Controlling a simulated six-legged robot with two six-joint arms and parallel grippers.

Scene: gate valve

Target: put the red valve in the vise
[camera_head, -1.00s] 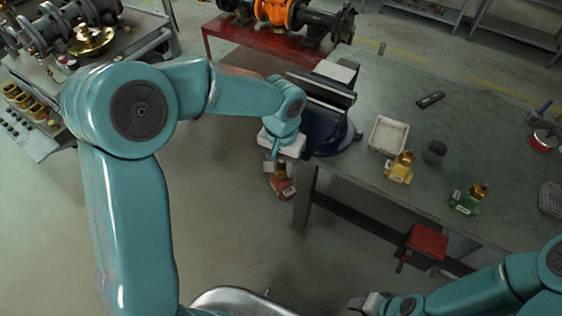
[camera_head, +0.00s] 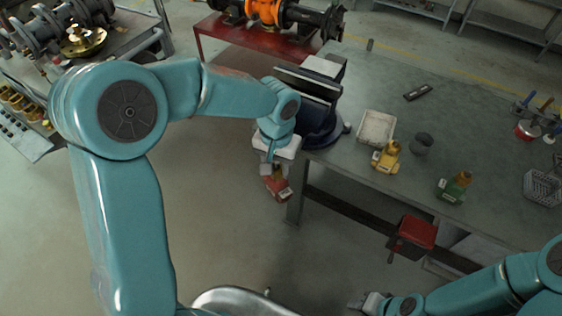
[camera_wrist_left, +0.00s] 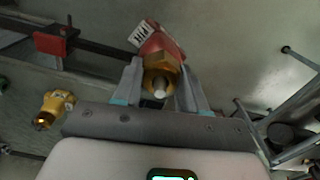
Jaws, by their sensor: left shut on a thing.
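My left gripper (camera_head: 273,168) is shut on the red valve (camera_head: 277,188), which hangs below it off the front left corner of the workbench. In the left wrist view the red valve (camera_wrist_left: 160,46) sits between the two fingers (camera_wrist_left: 160,88), its brass end and pale stem facing the camera and a white tag on its side. The vise (camera_head: 312,95), dark blue with a wide jaw, is mounted at the bench's left end, just behind and right of my left gripper. My right gripper (camera_head: 368,303) is at the bottom edge, its fingers too small to judge.
On the workbench (camera_head: 440,130) stand a white tray (camera_head: 377,128), a yellow valve (camera_head: 386,157), a dark cup (camera_head: 422,143), a green valve (camera_head: 454,187) and a grey basket (camera_head: 543,187). Open floor lies left of the bench.

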